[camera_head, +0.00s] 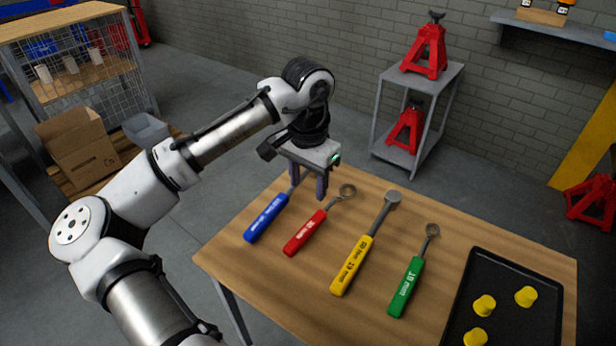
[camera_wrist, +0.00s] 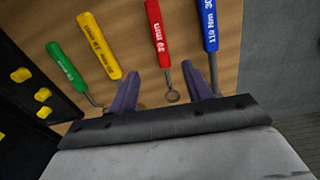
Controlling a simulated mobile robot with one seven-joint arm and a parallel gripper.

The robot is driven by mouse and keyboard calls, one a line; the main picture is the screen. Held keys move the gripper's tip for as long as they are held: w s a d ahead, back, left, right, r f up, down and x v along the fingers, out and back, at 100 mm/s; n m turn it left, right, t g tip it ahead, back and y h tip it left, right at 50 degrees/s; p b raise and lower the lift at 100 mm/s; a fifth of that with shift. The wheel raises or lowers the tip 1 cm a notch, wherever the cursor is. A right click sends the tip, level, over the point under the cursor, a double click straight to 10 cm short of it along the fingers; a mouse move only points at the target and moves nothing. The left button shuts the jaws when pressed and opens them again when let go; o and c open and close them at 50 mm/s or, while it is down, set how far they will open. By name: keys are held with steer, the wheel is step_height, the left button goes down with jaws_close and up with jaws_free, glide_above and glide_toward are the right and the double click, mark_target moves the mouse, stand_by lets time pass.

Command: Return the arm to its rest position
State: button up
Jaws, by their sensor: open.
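My gripper (camera_head: 309,186) is above the far left part of the wooden table, with its two purple fingers pointing down. It is open and nothing shows between the fingers. In the wrist view the open fingers (camera_wrist: 160,90) appear on either side of the red-handled wrench's ring end. Below and in front of it lie a blue-handled tool (camera_head: 267,218), a red-handled wrench (camera_head: 305,233), a yellow-handled tool (camera_head: 352,265) and a green-handled wrench (camera_head: 406,287). The gripper partly hides the blue tool's far end. My arm reaches in from the lower left, bent at the elbow.
A black tray (camera_head: 509,265) with yellow parts (camera_head: 484,306) is at the table's right. A grey stand (camera_head: 376,110) with red jacks (camera_head: 427,50) is behind. A wire-sided shelf (camera_head: 108,69) and cardboard box (camera_head: 78,150) are at left. Space above the table's middle is clear.

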steer(key=shift+r, duration=0.65)
